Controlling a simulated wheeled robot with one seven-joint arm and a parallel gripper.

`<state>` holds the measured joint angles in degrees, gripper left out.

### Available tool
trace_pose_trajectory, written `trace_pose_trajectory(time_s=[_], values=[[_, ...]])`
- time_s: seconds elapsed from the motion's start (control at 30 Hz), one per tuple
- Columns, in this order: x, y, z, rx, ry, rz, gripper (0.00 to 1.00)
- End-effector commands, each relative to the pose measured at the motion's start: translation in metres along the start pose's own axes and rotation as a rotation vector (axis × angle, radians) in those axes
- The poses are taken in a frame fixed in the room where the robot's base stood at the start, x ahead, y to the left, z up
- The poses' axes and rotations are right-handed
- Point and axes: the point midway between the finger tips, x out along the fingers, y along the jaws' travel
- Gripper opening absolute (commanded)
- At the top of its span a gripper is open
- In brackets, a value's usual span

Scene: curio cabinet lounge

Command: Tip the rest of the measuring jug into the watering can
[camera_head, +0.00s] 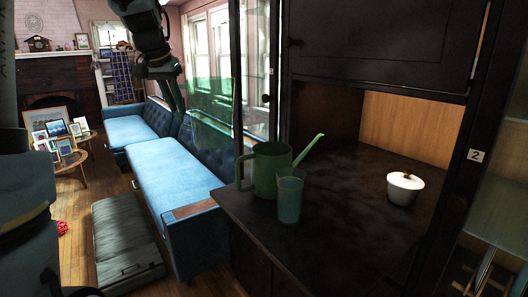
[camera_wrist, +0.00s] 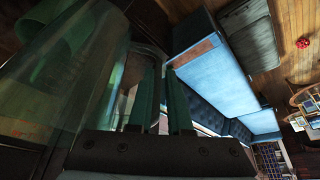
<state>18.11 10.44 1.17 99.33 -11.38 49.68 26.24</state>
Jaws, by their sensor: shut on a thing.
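The green watering can (camera_head: 267,167) stands upright on the dark cabinet counter, its spout pointing up to the right. My gripper (camera_head: 176,97) is above the blue sofa, left of and higher than the can. Its fingers (camera_wrist: 163,98) are shut on the handle of the clear, green-tinted measuring jug (camera_head: 212,100). In the wrist view the jug (camera_wrist: 100,95) fills the left side, with green shapes showing through it. The jug is apart from the can. How much liquid it holds and its exact tilt are hard to tell.
A teal tumbler (camera_head: 289,198) stands just in front of the can, partly covering it. A white lidded pot (camera_head: 404,188) sits farther right on the counter (camera_head: 335,215). The cabinet's upper part overhangs the counter. The blue sofa (camera_head: 170,165) lies to the left.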

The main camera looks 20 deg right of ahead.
Motion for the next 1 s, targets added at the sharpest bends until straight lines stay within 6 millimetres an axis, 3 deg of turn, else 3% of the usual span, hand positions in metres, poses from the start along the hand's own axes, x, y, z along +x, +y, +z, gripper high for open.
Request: trace_pose_trajectory(time_s=[1.0], values=[[-0.018,0.010,0.042,0.000,0.002,0.000,0.00]])
